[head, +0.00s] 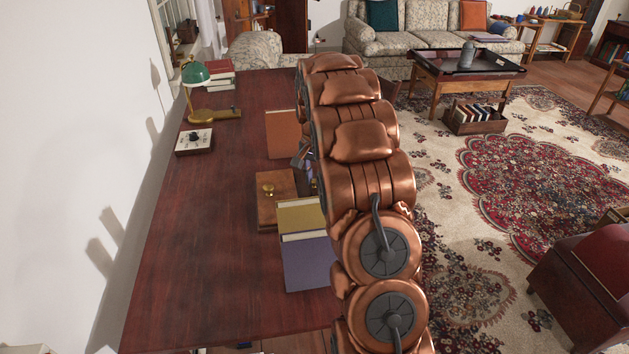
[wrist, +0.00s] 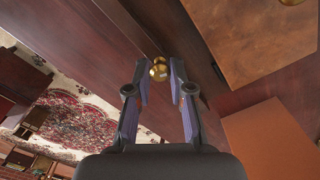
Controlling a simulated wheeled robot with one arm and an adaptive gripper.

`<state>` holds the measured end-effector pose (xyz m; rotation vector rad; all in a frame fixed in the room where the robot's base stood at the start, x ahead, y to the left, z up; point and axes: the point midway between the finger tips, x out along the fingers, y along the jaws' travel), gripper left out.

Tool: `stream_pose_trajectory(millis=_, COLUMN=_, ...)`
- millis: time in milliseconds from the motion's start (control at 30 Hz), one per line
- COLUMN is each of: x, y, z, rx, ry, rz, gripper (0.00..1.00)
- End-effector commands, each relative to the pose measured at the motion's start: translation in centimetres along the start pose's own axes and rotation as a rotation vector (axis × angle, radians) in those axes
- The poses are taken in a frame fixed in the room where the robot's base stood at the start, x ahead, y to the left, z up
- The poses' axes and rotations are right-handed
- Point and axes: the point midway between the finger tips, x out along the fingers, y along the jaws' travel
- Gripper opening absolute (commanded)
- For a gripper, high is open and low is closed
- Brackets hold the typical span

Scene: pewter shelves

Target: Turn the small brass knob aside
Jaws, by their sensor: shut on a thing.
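In the wrist view, a small brass knob (wrist: 158,72) stands out from the dark red-brown wood of the desk. My gripper (wrist: 161,66) has its two dark fingers on either side of the knob, shut on it near the fingertips. In the head view, my gripper (head: 306,161) shows only in part beside the desk, mostly behind my copper arm. The small knob is hidden there.
On the desk (head: 200,260) are a wooden box (head: 269,211) with its own brass knob, books (head: 306,262), a green lamp (head: 195,74) and a small white dial box (head: 195,141). The desk's left part is clear. A patterned rug (head: 450,200) lies to the right.

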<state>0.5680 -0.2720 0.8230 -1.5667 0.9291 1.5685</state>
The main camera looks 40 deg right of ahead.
Motion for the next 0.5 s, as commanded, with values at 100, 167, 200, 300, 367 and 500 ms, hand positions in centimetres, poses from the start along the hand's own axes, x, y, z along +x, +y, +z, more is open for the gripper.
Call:
stream_pose_trajectory(millis=100, x=-0.01, y=-0.15, z=-0.05, rx=-0.097, ry=0.004, rz=-0.003, gripper=0.00)
stream_pose_trajectory(millis=167, x=-0.03, y=-0.14, z=-0.07, rx=-0.142, ry=0.005, rz=-0.003, gripper=0.00)
stream_pose_trajectory(millis=200, x=-0.04, y=-0.16, z=-0.06, rx=-0.170, ry=0.004, rz=-0.004, gripper=0.00)
stream_pose_trajectory(millis=300, x=-0.06, y=-0.14, z=-0.08, rx=-0.233, ry=0.005, rz=-0.003, gripper=0.00)
stream_pose_trajectory(millis=367, x=-0.08, y=-0.12, z=-0.09, rx=-0.265, ry=0.005, rz=-0.002, gripper=0.00)
stream_pose_trajectory(millis=500, x=-0.11, y=-0.14, z=-0.08, rx=-0.322, ry=0.005, rz=-0.002, gripper=0.00)
